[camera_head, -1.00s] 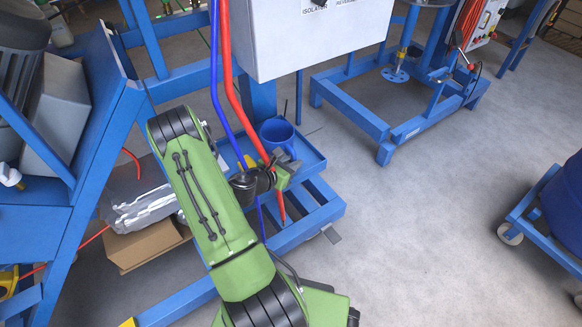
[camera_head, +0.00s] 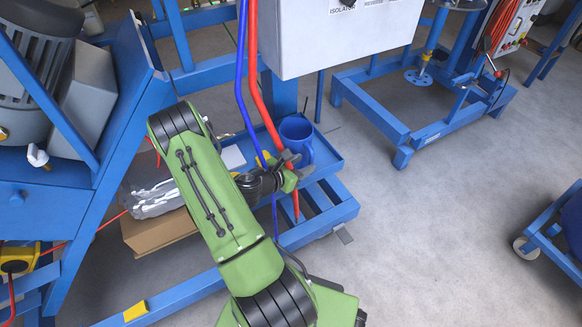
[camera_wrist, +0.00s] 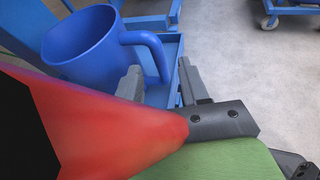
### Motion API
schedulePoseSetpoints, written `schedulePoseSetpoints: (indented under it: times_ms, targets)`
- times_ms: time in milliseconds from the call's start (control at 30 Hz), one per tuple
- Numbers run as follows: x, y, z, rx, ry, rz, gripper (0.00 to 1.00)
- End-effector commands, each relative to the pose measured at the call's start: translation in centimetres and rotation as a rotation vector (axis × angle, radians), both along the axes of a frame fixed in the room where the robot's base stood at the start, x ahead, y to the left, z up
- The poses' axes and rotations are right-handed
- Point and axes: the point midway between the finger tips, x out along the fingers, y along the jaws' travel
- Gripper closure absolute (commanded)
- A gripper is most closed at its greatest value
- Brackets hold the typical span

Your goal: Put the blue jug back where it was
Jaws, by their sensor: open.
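The blue jug (camera_head: 297,138) stands upright on the blue tray-like shelf (camera_head: 335,163) of the machine frame, below the control box. In the wrist view the jug (camera_wrist: 85,45) is at upper left, its handle turned to the right towards my fingers. My gripper (camera_head: 296,165) is in front of the jug, at the near side of the shelf. In the wrist view my gripper (camera_wrist: 160,85) is open, its two grey fingers apart near the handle. I cannot tell whether a finger touches the handle. A red shape hides the lower left of the wrist view.
A red hose (camera_head: 268,110) and a blue hose (camera_head: 243,100) hang down close by my gripper. The control box (camera_head: 320,35) overhangs the shelf. A cardboard box (camera_head: 155,232) lies lower left. Open floor (camera_head: 430,220) is at right.

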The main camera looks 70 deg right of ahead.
Motion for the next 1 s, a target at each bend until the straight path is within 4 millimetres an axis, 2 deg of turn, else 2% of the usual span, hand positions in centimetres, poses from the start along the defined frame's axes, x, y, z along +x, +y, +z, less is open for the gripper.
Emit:
schedulePoseSetpoints:
  times_ms: [100, 300, 400, 667, 767, 833, 967, 1000]
  targets:
    - [1.5, 2.9, 1.6, 0.003, 0.002, 0.01, 0.55]
    - [2.9, 6.2, 2.9, 0.001, -0.001, 0.004, 0.55]
    - [3.1, 6.9, 3.1, 0.0, -0.002, 0.002, 0.55]
    - [3.2, 7.1, 3.3, -0.004, -0.025, -0.011, 0.55]
    - [4.2, 8.0, 4.4, -0.013, -0.173, -0.081, 0.55]
    - [5.3, 9.5, 5.6, -0.01, -0.353, -0.17, 0.55]
    - [7.9, 13.6, 7.8, 0.059, -0.712, -0.36, 0.55]
    - [8.8, 15.2, 8.6, 0.097, -0.818, -0.417, 0.55]
